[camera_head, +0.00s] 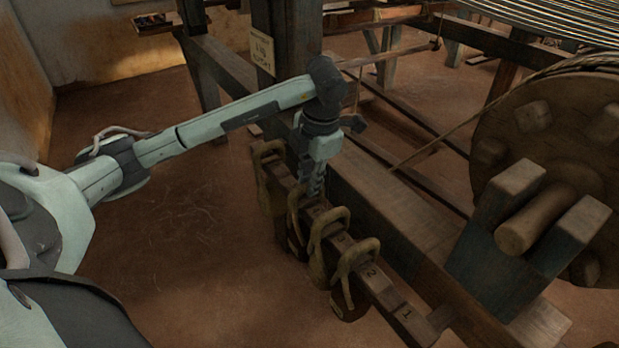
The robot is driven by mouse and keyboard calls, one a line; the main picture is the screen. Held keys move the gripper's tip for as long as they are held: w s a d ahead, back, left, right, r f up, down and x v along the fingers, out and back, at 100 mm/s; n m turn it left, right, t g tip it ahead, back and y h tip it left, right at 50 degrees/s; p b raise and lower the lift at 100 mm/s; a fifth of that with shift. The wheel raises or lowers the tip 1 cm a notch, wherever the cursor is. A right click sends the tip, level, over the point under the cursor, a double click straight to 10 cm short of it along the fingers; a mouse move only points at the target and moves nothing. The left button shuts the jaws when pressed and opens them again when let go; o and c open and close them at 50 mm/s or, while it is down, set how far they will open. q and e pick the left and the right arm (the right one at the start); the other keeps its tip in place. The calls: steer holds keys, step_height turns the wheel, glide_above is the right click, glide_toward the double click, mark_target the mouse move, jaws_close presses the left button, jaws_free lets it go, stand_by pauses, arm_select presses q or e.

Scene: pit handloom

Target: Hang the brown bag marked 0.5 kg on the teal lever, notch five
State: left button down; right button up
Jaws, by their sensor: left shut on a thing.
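A numbered wooden lever (386,292) runs from the centre down to the lower right; it looks brown here, and digits 1 and 2 are readable near its close end. Several brown bags with loop handles are along it: a far one (268,185), one (296,232) by my gripper, and two nearer ones (319,262) (348,298). Their weight marks cannot be read. My left gripper (314,188) points down at the lever's far part, shut on what appears to be the loop of the bag beside it. The fingertips are partly hidden. My right gripper is not in view.
A thick timber beam (385,205) runs close along the lever's right side. A dark post (285,30) with a paper sign (262,50) stands behind my arm. A large wooden wheel (550,120) and block (495,230) fill the right. The floor (190,250) left of the bags is clear.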

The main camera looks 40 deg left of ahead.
arm_select(q)
steer(key=shift+f, duration=0.25)
stand_by(0.7)
steer(key=c, duration=1.3)
jaws_free()
steer(key=r, duration=0.4)
steer(key=d+r, duration=0.1)
steer(key=r, duration=0.3)
steer(key=s+d+r, duration=0.1)
steer(key=r, duration=0.2)
steer(key=shift+d+r, duration=0.1)
steer(key=shift+r, duration=0.3)
